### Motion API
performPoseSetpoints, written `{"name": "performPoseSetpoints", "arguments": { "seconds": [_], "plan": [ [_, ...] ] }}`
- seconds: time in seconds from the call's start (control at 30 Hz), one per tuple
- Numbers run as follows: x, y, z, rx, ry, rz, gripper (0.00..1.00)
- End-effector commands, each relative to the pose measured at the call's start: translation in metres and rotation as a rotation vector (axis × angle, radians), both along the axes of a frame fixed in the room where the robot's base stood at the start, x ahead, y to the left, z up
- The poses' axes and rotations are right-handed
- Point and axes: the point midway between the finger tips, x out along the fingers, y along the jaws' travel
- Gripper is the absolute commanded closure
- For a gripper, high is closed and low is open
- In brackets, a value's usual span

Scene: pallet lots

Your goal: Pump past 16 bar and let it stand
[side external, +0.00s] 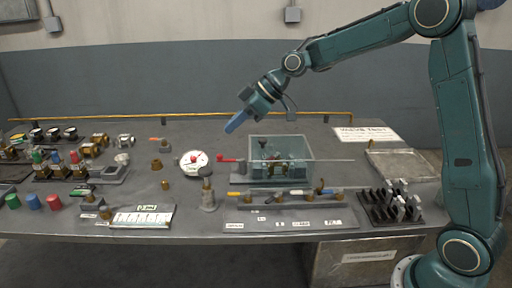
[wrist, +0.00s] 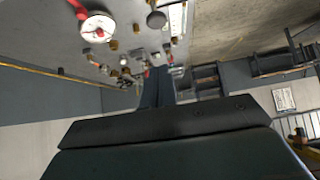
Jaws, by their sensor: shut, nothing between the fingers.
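A round white dial gauge (side external: 186,165) with a red mark lies near the middle of the bench; it also shows at the upper left of the wrist view (wrist: 97,30). Its reading is too small to make out. To its right, a red handle (side external: 227,160) sits at the left side of a clear-walled box (side external: 315,148) with metal fittings inside. My gripper (side external: 230,129) is shut and empty, its blue fingers pointing down and left. It is in the air above the gauge and the red handle, touching neither. The closed fingers show in the wrist view too (wrist: 157,84).
In front of the box lies a grey tray (side external: 290,224) with labels, below a row of tools. A black rack (side external: 380,208) and an empty metal tray (side external: 402,165) are at right. Valves and coloured caps (side external: 33,202) crowd the left. A yellow rail (side external: 180,117) edges the back.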

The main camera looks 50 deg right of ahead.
Motion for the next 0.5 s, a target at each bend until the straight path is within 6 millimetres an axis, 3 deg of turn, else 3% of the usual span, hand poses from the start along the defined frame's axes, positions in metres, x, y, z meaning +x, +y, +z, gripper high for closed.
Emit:
{"name": "performPoseSetpoints", "arguments": {
  "seconds": [0.1, 0.5],
  "plan": [
    [-0.0003, -0.0005, 0.0073, -0.001, 0.001, -0.001, 1.00],
    [0.0010, 0.0011, 0.0044, -0.001, 0.004, -0.001, 1.00]
  ]
}}
